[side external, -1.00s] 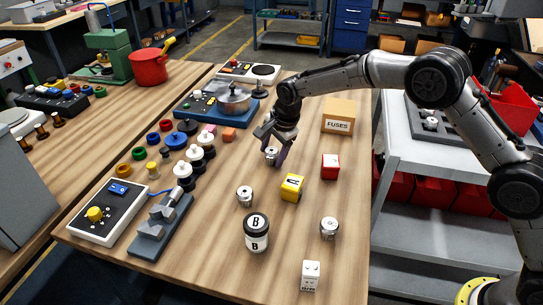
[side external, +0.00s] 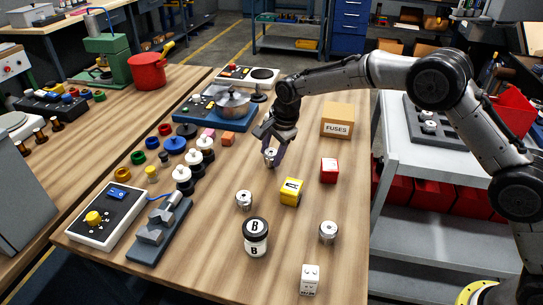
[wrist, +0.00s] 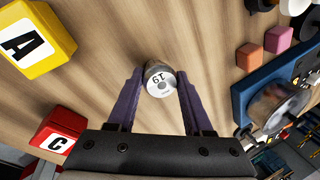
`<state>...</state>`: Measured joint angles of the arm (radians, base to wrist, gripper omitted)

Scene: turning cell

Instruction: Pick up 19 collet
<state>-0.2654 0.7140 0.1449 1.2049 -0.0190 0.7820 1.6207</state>
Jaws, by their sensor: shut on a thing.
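The 19 collet (wrist: 160,82) is a small silver cylinder with a white top marked 19. In the wrist view it stands between the two purple fingers of my gripper (wrist: 158,95). In the side view my gripper (side external: 273,150) points down at the far middle of the table, with the collet (side external: 270,155) between its fingertips. The gripper is shut on the collet. I cannot tell whether the collet is clear of the wood. Two similar silver collets stand nearer the front, one at the left (side external: 244,200) and one at the right (side external: 328,232).
A yellow A block (side external: 291,192), a red block (side external: 329,170) and a FUSES box (side external: 337,121) stand to the right. A black-and-white B jar (side external: 256,237) and a white block (side external: 310,280) are in front. Knobs and a blue panel with a pot (side external: 234,101) lie left.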

